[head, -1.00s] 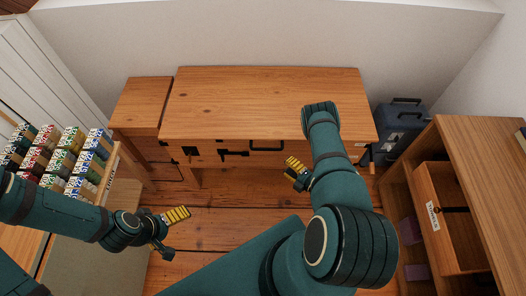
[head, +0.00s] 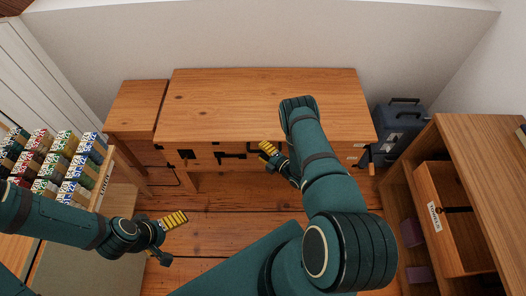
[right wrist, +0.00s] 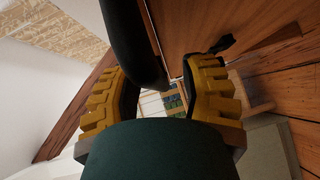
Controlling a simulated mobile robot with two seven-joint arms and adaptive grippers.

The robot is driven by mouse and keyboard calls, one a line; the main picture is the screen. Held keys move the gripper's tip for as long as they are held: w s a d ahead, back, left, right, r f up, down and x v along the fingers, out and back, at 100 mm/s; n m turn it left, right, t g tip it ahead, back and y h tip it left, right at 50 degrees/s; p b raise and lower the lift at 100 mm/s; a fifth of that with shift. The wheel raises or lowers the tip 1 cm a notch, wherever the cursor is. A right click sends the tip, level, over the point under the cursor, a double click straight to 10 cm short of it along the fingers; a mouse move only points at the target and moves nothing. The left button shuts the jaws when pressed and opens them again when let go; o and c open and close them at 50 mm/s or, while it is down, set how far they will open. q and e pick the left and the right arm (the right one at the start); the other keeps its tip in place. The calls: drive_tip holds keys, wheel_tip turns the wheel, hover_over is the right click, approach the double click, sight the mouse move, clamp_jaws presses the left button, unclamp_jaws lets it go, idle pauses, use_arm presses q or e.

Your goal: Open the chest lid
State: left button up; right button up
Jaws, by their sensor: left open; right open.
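The wooden chest (head: 220,108) stands against the back wall. Its flat plank lid is down. Black fittings (head: 232,155) show on its front. The black front handle, to their right, is mostly hidden behind my right gripper (head: 270,155), which is open at the chest's front edge. In the right wrist view, a thick dark bar (right wrist: 133,40), which looks like the handle, reaches between the spread yellow fingers (right wrist: 160,95). I cannot tell whether they touch it. My left gripper (head: 170,236) is open and empty, low over the floor in front of the chest's left end.
A small wooden table (head: 138,105) adjoins the chest's left side. A blue-grey box (head: 400,122) stands right of it. A wooden shelf unit (head: 480,150) with a pulled-out drawer (head: 447,215) is at the right. A rack of small boxes (head: 75,165) is at the left.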

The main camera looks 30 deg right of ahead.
drive_tip(key=shift+o, duration=0.3)
clamp_jaws()
